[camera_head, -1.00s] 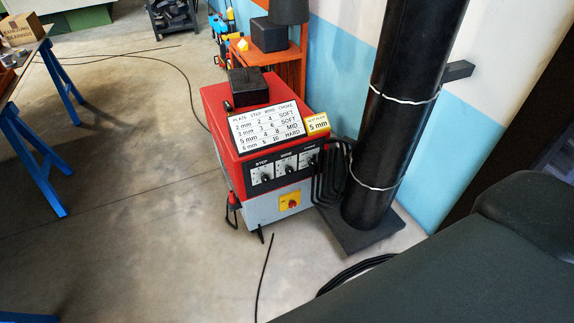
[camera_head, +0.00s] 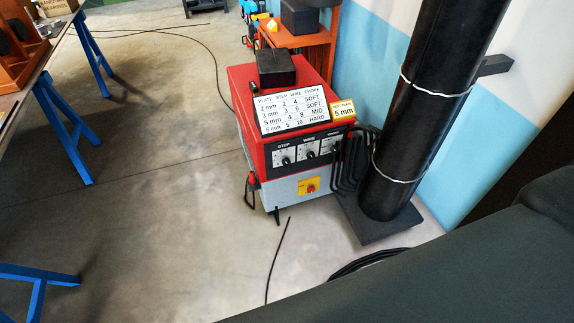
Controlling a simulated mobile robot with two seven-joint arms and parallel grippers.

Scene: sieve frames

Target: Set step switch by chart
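A red and grey machine (camera_head: 262,148) stands on the floor near the middle of the view. The step switch (camera_head: 283,157) is the left one of three dials on its black front panel; its pointer is too small to read. A white chart (camera_head: 291,107) on the sloped top lists plate, step, wire and choke; its 5 mm row appears to read 4, 8, MID. A yellow card (camera_head: 343,110) beside it reads 5 mm. The wire dial (camera_head: 306,151) is in the middle, and the third dial (camera_head: 328,145) is on the right. Neither gripper is in view.
A black pipe (camera_head: 422,110) stands on a dark base plate (camera_head: 377,222) right of the machine. Cables (camera_head: 370,262) lie on the floor. A blue-legged table (camera_head: 60,125) is at left. Open floor (camera_head: 180,220) lies left of and before the machine.

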